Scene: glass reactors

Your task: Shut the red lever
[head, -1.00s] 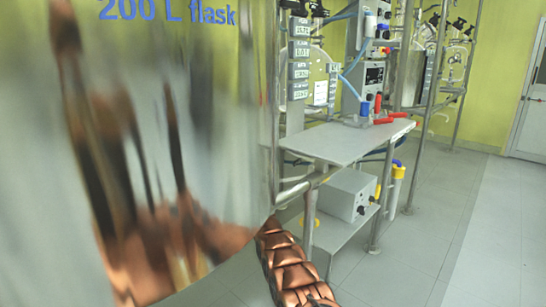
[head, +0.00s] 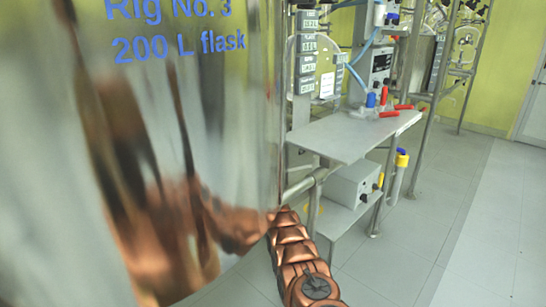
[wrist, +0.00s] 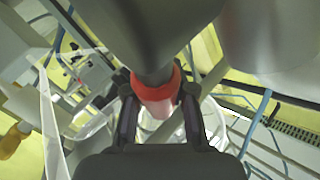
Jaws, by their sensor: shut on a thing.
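The red lever (wrist: 158,96) shows in the wrist view as a short, thick red piece below a dark grey rounded body. My gripper (wrist: 160,108) has one dark finger on each side of it and is shut on it. The lever's far end and its mount are partly hidden by the grey body and the gripper. In the head view my copper-coloured arm passes behind a large shiny vessel, so the gripper and the held lever are hidden there.
The shiny vessel (head: 190,110), lettered "Rig No. 3 200 L flask", fills the left of the head view. A grey bench (head: 345,138) with small red and blue fittings stands beyond it, a white box (head: 354,184) below. Floor (head: 430,230) at right is clear.

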